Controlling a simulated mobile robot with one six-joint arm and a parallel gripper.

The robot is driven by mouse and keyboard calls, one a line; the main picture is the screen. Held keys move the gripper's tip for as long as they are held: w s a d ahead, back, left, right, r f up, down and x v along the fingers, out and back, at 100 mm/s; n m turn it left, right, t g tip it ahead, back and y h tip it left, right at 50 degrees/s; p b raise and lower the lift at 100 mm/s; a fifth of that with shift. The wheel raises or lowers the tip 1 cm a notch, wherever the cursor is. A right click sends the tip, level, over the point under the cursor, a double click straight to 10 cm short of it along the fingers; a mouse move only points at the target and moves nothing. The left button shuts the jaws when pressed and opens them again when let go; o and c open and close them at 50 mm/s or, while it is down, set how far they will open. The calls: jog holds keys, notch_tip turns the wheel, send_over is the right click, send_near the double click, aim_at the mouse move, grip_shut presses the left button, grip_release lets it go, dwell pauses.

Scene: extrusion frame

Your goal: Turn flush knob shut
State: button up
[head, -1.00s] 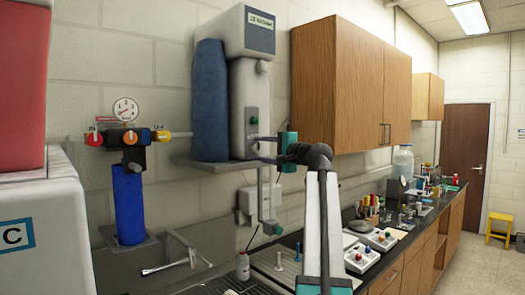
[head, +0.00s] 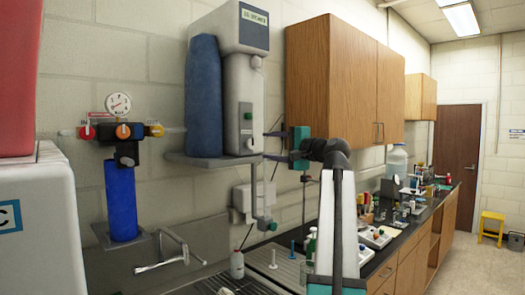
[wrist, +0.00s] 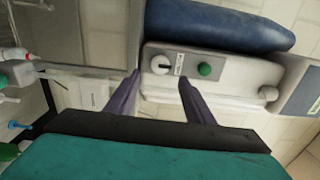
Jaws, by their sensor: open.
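The white knob (wrist: 160,64) sits beside a small printed label on the front of the grey wall-mounted water unit (head: 230,30). I take it as the flush knob, but the label is too small to read. In the head view the knob is small and its turn position cannot be told. My gripper (head: 266,144) is open just right of the unit's front, fingers pointing at it. In the wrist view my gripper's two purple fingers (wrist: 160,76) appear on either side of the knob. I see no clear contact.
A green button (wrist: 204,69) is on the same face, past the label. A blue cylinder (head: 204,95) stands beside the unit on a grey shelf. Wooden cabinets (head: 345,80) hang close to the right. A sink tap (head: 160,262) and bottle (head: 237,263) are below.

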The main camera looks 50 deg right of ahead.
jog(key=s+b, duration=0.1)
jog(key=s, duration=0.5)
jog(key=shift+s+a+b, duration=0.25)
jog(key=shift+b, duration=0.05)
dwell(0.4)
